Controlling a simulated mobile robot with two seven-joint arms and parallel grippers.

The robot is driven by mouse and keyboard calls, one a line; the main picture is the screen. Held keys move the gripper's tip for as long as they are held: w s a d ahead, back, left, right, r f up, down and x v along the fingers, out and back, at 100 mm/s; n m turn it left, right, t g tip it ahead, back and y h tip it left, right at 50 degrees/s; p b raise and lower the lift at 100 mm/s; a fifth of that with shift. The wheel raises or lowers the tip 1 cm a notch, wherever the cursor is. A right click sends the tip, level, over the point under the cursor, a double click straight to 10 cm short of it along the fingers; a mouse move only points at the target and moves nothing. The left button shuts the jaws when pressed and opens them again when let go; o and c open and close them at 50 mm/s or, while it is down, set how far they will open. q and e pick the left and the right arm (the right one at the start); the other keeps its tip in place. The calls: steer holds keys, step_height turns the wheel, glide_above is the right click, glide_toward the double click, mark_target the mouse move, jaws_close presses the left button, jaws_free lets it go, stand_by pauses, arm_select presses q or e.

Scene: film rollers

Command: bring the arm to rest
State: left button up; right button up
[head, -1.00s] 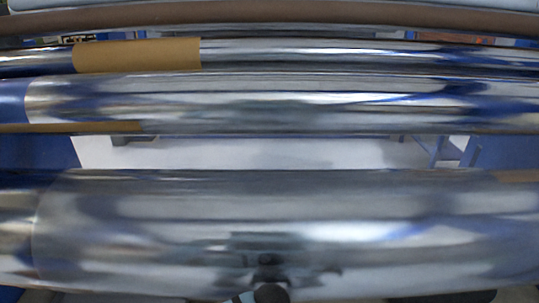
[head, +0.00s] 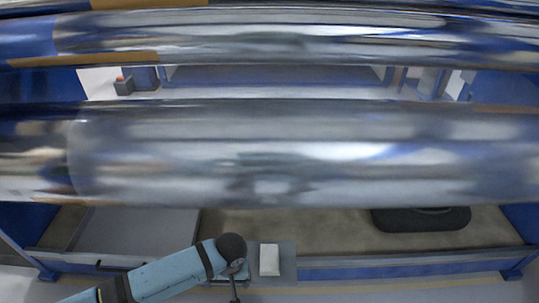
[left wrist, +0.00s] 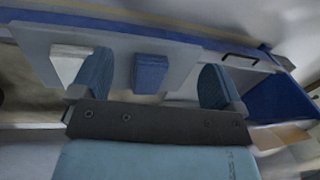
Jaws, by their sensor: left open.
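My left arm (head: 150,279), light blue with dark bands, comes in from the lower left in the head view and ends at a dark round joint, below the nearest roller. In the left wrist view my left gripper (left wrist: 154,68) is open, its two blue fingers apart. A blue block (left wrist: 150,74) shows between the fingers in the picture, with clear gaps on both sides; nothing is gripped. A white block (left wrist: 70,62) shows left of the fingers, and it also shows in the head view (head: 269,259). My right gripper is not in view.
A wide shiny film roller (head: 300,150) spans the head view in front of the arm, with another roller (head: 300,38) beyond. The white block lies on a grey plate (head: 287,262) at a blue-framed edge. A black object (head: 420,219) lies at the right. Floor shows between the rollers.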

arm_select(q)
steer(key=a+f+n+y, duration=0.1)
steer(key=a+f+y, duration=0.1)
steer(key=a, duration=1.3)
steer(key=s+d+f+m+t+h, duration=0.25)
steer(key=s+d+m+h, duration=0.2)
steer(key=s, duration=0.25)
steer(key=s+a+r+m+t+h, duration=0.3)
steer(key=s+a+r+m+t, duration=0.35)
steer(key=a+r, duration=0.2)
steer(key=d+r+n+t, duration=0.2)
steer(key=d+n, duration=0.4)
steer(key=d, duration=0.6)
step_height(320, 180, up, 17)
steer(key=a+p, duration=0.1)
steer(key=p, duration=2.2)
steer(key=shift+s+a, duration=0.15)
steer(key=shift+s, duration=0.1)
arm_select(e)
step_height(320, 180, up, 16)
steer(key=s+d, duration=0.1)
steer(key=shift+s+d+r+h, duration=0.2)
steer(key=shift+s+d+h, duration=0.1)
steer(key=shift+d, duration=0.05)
arm_select(q)
steer(key=shift+y, duration=0.25)
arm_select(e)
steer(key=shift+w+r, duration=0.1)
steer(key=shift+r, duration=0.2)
